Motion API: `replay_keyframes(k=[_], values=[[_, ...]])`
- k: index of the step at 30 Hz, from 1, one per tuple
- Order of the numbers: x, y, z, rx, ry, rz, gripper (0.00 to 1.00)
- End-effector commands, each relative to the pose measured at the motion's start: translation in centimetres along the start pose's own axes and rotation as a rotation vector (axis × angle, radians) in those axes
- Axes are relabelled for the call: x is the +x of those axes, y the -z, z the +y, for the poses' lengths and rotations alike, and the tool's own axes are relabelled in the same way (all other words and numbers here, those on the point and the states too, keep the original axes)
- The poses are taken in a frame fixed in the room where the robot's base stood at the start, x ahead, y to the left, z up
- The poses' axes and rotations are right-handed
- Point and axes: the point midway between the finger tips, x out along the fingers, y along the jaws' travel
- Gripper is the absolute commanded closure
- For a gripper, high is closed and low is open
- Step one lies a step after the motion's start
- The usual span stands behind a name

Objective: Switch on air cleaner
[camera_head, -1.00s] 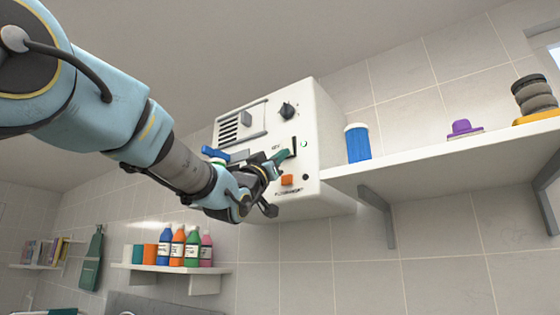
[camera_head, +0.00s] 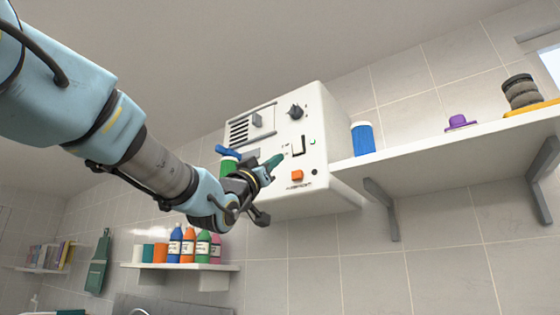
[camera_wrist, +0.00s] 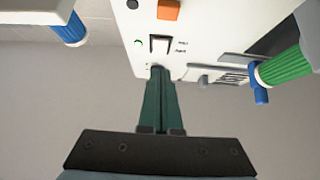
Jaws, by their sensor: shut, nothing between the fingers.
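The air cleaner (camera_head: 315,115) is a white box mounted high by the tiled wall. Its front has a dark rocker switch (camera_head: 298,146), which also shows in the wrist view (camera_wrist: 160,44). A small green light (camera_head: 312,141) glows beside the switch, and it shows in the wrist view too (camera_wrist: 138,43). My gripper (camera_head: 279,158) is shut and empty, its dark green fingers together. In the wrist view, the fingertips (camera_wrist: 158,70) lie just below the switch in the picture, close to the panel; I cannot tell whether they touch it.
The panel also has an orange button (camera_head: 296,175), a dark knob (camera_head: 295,111) and a grey lever (camera_head: 257,119). A green and blue object (camera_head: 228,165) is close beside my gripper. A blue container (camera_head: 363,139) stands on the shelf at right. Bottles (camera_head: 189,246) stand on a lower shelf.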

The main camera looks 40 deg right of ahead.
Motion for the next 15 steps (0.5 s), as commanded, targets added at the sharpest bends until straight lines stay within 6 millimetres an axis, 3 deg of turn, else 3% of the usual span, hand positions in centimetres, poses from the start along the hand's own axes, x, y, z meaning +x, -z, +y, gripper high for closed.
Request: replay_keyframes(k=[1, 6, 15], values=[[-1.2, -0.5, 0.0, 0.0, 0.001, 0.001, 1.0], [-3.2, -0.8, 0.0, 0.0, 0.0, 0.0, 1.0], [-3.8, -0.7, 0.1, 0.0, -0.001, 0.001, 1.0]])
